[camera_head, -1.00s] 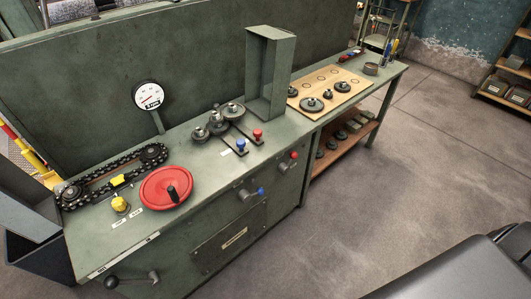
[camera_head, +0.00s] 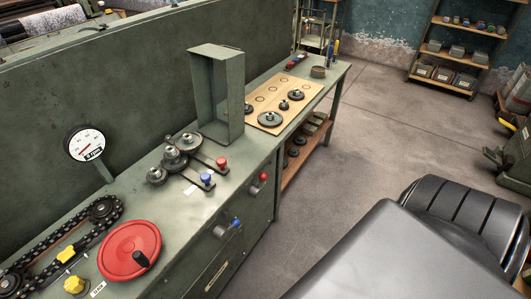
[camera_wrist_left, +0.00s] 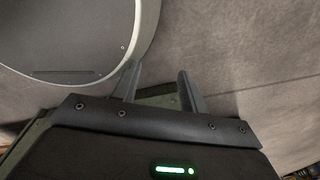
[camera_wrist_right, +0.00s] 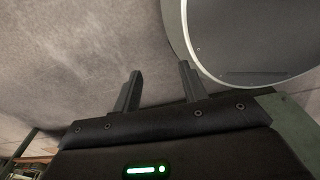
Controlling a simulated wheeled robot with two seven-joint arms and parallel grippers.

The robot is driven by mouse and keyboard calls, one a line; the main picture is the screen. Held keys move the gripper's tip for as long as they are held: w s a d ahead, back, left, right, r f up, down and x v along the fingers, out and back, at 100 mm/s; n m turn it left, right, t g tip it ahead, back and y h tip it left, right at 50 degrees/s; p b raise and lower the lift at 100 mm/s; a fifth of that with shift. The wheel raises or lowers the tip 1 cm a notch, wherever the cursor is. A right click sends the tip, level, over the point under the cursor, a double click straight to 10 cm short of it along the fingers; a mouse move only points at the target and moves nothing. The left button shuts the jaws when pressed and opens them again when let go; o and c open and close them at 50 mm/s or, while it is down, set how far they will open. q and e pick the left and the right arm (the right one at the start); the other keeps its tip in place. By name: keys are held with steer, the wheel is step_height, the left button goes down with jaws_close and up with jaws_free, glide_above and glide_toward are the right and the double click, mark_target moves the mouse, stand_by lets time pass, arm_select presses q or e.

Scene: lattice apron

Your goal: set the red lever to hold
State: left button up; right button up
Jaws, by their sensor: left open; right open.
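A red-knobbed lever (camera_head: 222,163) stands on a dark plate on top of the green bench, beside a blue-knobbed one (camera_head: 206,179). A second red knob (camera_head: 263,177) sticks out of the bench's front face, with a blue one (camera_head: 235,222) lower left of it. Any hold marking is too small to read. My left gripper (camera_wrist_left: 158,88) is open and empty in the left wrist view. My right gripper (camera_wrist_right: 160,82) is open and empty in the right wrist view. Both are over the floor, away from the levers; neither shows in the head view.
The green bench (camera_head: 185,215) also carries a red handwheel (camera_head: 122,260), a chain drive (camera_head: 40,262), a gauge (camera_head: 85,144), stepped pulleys (camera_head: 176,157) and an upright metal housing (camera_head: 232,92). A board with discs (camera_head: 268,90) lies farther along. Open floor (camera_head: 345,150) lies right of the bench.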

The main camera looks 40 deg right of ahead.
steer(key=w+f+t+b, duration=0.2)
steer(key=w+b, duration=0.2)
steer(key=w, duration=0.5)
steer(key=m+t+h+b, duration=0.55)
steer(key=t+b, duration=0.85)
steer(key=b, duration=0.5)
glide_toward(265, 179)
steer(key=shift+y, duration=0.25)
steer(key=x, duration=1)
steer(key=shift+d, duration=0.1)
arm_select(q)
steer(key=w+f, duration=0.2)
steer(key=w, duration=0.3)
steer(key=w+d+f+t, duration=0.1)
steer(key=w+f, duration=0.1)
steer(key=w, duration=0.3)
steer(key=w+d+f, duration=0.1)
steer(key=w+f, duration=0.1)
steer(key=w, duration=0.4)
steer(key=shift+d+f, duration=0.25)
steer(key=shift+f, duration=0.15)
arm_select(e)
steer(key=shift+m, duration=0.25)
jaws_close()
